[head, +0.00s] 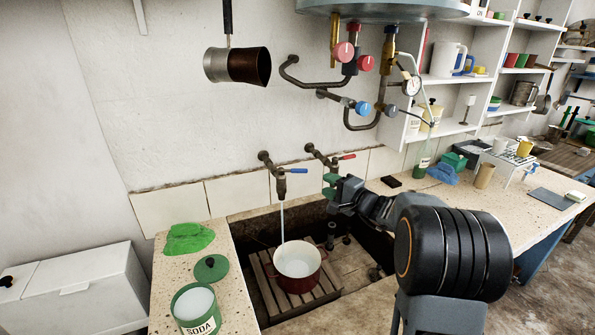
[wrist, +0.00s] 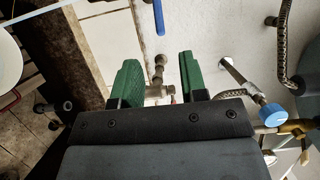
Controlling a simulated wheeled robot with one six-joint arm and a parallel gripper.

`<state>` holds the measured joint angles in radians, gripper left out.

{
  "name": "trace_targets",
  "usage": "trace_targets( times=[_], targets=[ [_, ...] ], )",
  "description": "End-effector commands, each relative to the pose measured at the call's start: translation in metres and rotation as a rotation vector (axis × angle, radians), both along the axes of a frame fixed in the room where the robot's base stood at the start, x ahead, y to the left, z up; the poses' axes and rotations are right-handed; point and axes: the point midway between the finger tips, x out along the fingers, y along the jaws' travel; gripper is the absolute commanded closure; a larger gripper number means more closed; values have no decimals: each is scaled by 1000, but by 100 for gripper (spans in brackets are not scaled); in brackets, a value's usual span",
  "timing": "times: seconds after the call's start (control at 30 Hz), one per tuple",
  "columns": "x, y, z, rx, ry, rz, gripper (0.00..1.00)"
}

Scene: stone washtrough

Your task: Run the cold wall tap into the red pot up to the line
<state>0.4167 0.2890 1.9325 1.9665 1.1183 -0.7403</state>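The cold wall tap (head: 281,182) has a blue lever (head: 297,171), and a thin stream of water (head: 282,220) falls from its spout into the red pot (head: 298,283). The pot stands upright on a wooden slatted rack (head: 325,292) in the trough; its inside looks white, and I cannot make out the line or the water level. My gripper (head: 329,186) is right of the cold tap, apart from it, in front of the red-lever tap (head: 325,160). In the wrist view its green fingers (wrist: 158,78) are apart with nothing between; the blue lever (wrist: 159,17) lies beyond them.
A green cloth (head: 188,238), a green lid (head: 211,268) and a soda tin (head: 196,310) are on the left ledge. Pipes with red and blue valve knobs (head: 363,108) hang above. The right counter (head: 470,212) holds several items, with bare room in front.

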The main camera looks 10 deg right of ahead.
Motion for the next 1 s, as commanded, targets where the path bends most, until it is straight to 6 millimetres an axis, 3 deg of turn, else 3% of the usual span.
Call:
trace_targets(
  times=[0.5, 0.7, 1.0],
  targets=[
    [79, 51, 1, -3, 3, 2, 61],
    [97, 62, 0, -4, 2, 1, 61],
    [105, 66, -1, -4, 2, 0, 61]
  ],
)
